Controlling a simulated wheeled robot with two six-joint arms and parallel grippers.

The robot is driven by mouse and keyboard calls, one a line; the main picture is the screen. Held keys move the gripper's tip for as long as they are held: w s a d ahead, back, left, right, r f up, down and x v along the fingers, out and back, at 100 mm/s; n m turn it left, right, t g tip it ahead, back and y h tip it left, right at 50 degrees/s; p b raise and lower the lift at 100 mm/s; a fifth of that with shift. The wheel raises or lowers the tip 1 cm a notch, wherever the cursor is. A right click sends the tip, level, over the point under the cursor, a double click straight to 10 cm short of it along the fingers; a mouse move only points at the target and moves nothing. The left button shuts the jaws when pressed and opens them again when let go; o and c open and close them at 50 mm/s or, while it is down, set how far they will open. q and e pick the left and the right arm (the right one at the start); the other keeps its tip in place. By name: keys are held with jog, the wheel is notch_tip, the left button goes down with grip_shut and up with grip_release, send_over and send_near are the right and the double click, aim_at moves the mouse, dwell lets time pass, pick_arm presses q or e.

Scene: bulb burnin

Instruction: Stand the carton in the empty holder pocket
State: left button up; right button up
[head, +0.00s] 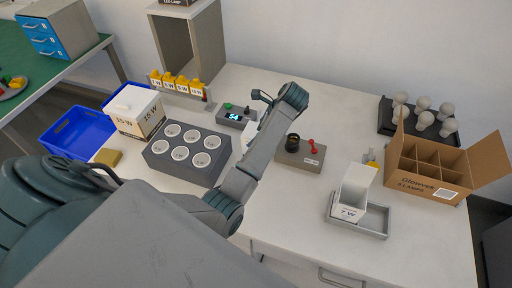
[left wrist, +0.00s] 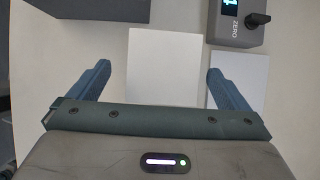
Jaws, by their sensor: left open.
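The grey two-pocket holder (head: 374,228) lies on the bench at the right. A white carton marked 7 W (head: 349,213) stands in its left pocket, and the right pocket is empty. Another white carton (head: 250,131) is on the bench below my left arm, partly hidden by it. In the left wrist view its plain white face (left wrist: 163,70) lies between and beyond the fingertips of my left gripper (left wrist: 159,67), which is open. A second white face (left wrist: 240,72) shows beyond the right finger. I cannot tell whether the fingers touch anything. My right gripper is out of view.
A grey block with round sockets (head: 187,152) is left of my arm, with a meter (head: 237,117) behind. An open brown box (head: 428,182) is at right. The front bench beside the holder is clear.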

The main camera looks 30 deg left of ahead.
pick_arm(q)
jog(key=p+x, duration=0.2)
jog(key=x, duration=0.2)
jog(key=shift+w+a, duration=0.15)
jog(key=shift+a, duration=0.2)
jog(key=shift+d, duration=0.1)
jog(key=shift+c, duration=0.5)
jog(key=c, duration=1.3)
